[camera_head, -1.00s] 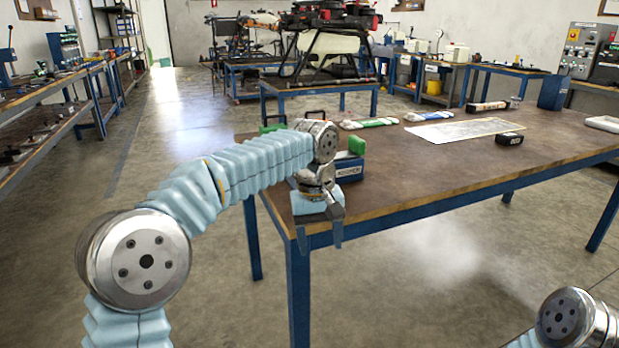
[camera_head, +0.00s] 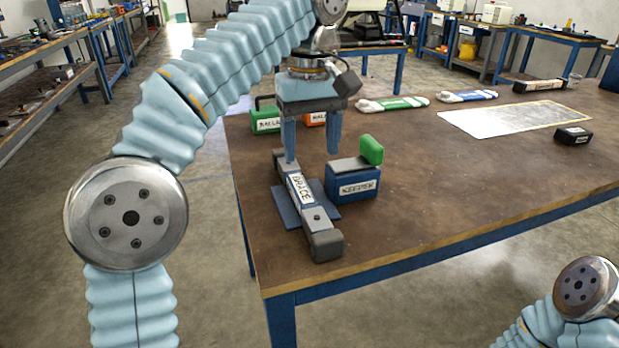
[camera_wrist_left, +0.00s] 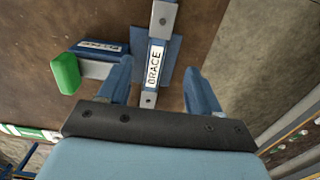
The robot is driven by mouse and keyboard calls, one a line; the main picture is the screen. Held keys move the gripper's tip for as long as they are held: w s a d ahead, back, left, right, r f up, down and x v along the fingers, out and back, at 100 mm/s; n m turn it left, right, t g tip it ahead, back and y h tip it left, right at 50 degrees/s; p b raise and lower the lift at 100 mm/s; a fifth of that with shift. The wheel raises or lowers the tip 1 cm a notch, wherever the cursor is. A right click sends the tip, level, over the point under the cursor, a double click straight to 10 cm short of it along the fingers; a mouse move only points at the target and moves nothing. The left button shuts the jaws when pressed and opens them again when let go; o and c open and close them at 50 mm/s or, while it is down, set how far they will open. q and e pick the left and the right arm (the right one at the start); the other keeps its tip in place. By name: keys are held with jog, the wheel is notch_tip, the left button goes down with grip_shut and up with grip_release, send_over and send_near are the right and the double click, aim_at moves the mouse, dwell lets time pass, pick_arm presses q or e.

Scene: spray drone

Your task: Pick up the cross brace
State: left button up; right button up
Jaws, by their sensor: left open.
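The cross brace (camera_head: 302,188), a grey bar with dark end blocks and a BRACE label, lies on a blue plate (camera_head: 327,212) near the table's left corner. In the left wrist view the brace (camera_wrist_left: 155,66) runs through the space between the fingers. My left gripper (camera_head: 312,155) is open and empty, pointing down above the far part of the brace. It also shows in the left wrist view (camera_wrist_left: 160,82). I cannot tell its exact height over the bar. My right gripper is out of view; only part of my right arm shows at the lower right.
A blue KEEPER block (camera_head: 352,187) with a green end (camera_head: 371,150) stands just right of the brace. Labelled green (camera_head: 265,122) and orange (camera_head: 315,118) blocks stand behind. A white sheet (camera_head: 510,118) and small black box (camera_head: 573,136) lie right. The table's front middle is clear.

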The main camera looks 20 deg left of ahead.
aim_at(312, 208)
pick_arm(q)
notch_tip(312, 208, down, 14)
jog(key=shift+r+b, duration=0.2)
jog(key=shift+b, duration=0.95)
jog(key=c, duration=1.1)
grip_shut()
jog(key=shift+r, duration=0.15)
